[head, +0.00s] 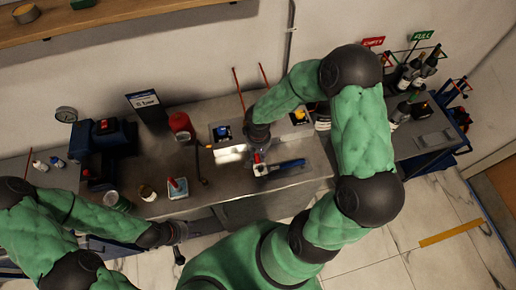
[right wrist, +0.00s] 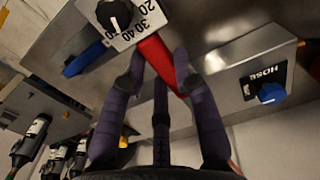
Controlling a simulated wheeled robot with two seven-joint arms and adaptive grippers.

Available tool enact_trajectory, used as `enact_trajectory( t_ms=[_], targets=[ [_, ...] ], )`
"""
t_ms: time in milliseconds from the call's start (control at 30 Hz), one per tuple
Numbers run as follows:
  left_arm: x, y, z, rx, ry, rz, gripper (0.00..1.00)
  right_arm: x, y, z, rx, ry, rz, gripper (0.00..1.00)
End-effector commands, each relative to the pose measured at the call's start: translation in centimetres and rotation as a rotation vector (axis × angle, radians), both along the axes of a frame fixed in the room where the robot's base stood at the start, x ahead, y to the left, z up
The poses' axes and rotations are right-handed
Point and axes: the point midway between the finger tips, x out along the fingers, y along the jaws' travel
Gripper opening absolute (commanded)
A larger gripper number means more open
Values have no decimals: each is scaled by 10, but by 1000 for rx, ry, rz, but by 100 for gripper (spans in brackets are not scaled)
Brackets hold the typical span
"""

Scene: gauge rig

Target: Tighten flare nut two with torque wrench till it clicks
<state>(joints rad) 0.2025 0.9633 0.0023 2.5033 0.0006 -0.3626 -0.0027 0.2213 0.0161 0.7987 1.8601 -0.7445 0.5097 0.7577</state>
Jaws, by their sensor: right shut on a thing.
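My right gripper (head: 258,152) reaches down to the bench right of centre. In the right wrist view its fingers (right wrist: 160,65) are shut on a red bar (right wrist: 154,52). The bar lies against a white plate with a black knob and numbers (right wrist: 118,17). In the head view the white and red piece (head: 260,168) shows just below the gripper. A blue-handled tool (head: 288,165) lies to its right, with blue also showing in the wrist view (right wrist: 84,59). I cannot tell which part is the torque wrench; flare nut two cannot be made out. My left gripper (head: 180,250) hangs by the bench's front edge, its fingers unclear.
A panel marked HOSE with a blue knob (right wrist: 268,92) is close beside the right gripper. A red can (head: 181,124), a jar (head: 147,192) and a small tray (head: 177,188) stand to the left. Several bottles (head: 410,75) stand in racks at the right.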

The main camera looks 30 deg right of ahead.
Motion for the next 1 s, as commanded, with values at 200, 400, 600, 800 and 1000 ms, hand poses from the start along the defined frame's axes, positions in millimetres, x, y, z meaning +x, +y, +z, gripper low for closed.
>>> enact_trajectory(
  t_ms=[200,400,600,800,1000],
  targets=[
    [0,0,8,0,1,0,40,0,0,0,2,-2,1,0],
    [0,0,7,0,1,0,40,0,1,-1,2,-2,1,0],
    [0,0,3,0,1,0,40,1,0,-5,2,-2,1,0],
    [0,0,-9,0,1,0,40,5,-1,-17,2,-2,0,0],
    [0,0,-21,0,1,0,40,9,-3,-28,2,-1,1,0]
  ],
)
